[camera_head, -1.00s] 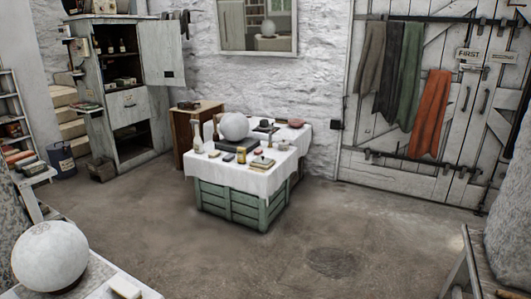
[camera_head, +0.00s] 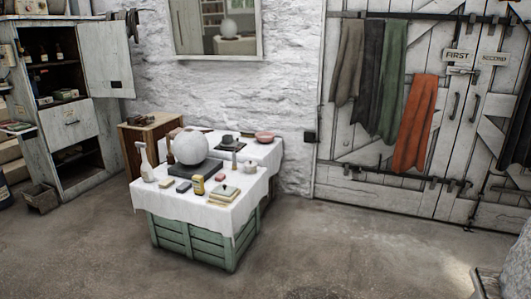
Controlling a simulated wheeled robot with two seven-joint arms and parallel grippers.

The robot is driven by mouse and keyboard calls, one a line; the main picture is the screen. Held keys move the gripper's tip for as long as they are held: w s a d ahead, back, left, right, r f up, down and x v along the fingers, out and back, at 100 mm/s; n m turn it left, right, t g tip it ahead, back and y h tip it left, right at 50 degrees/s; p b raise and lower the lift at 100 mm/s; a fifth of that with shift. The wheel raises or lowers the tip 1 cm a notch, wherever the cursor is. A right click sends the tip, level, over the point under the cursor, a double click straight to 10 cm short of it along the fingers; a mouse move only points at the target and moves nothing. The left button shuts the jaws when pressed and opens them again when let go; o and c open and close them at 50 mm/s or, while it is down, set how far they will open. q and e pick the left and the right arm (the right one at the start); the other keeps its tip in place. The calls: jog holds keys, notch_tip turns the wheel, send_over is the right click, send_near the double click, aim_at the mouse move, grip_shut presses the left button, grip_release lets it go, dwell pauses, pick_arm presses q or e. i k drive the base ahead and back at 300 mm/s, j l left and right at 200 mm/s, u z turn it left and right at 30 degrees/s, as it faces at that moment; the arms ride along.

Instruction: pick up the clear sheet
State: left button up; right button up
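I cannot make out a clear sheet in the head view. A green slatted crate table (camera_head: 190,240) stands ahead, left of the middle, draped with a white cloth (camera_head: 150,200). On it a white plaster sphere (camera_head: 191,147) rests by a dark slab (camera_head: 196,168). Around it are a white spray bottle (camera_head: 146,163), a yellow tin (camera_head: 198,186), a small stack of books (camera_head: 223,195) and several small items too small to tell. Neither of my grippers is in view.
A second cloth-covered surface behind holds a pink bowl (camera_head: 264,137). A wooden cabinet (camera_head: 150,138) and an open grey cupboard (camera_head: 62,110) stand at the left. A white double door (camera_head: 450,150) with hanging cloths is at the right. The floor (camera_head: 330,240) in front is clear.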

aim_at(223, 189)
jog(key=i, duration=1.5)
jog(key=i+l+u, duration=0.15)
jog(key=i, duration=0.6)
jog(key=i+l+u, duration=0.1)
jog(key=i, duration=0.7)
jog(key=i+l+u, duration=0.2)
jog(key=i+u, duration=0.15)
jog(key=i, duration=0.25)
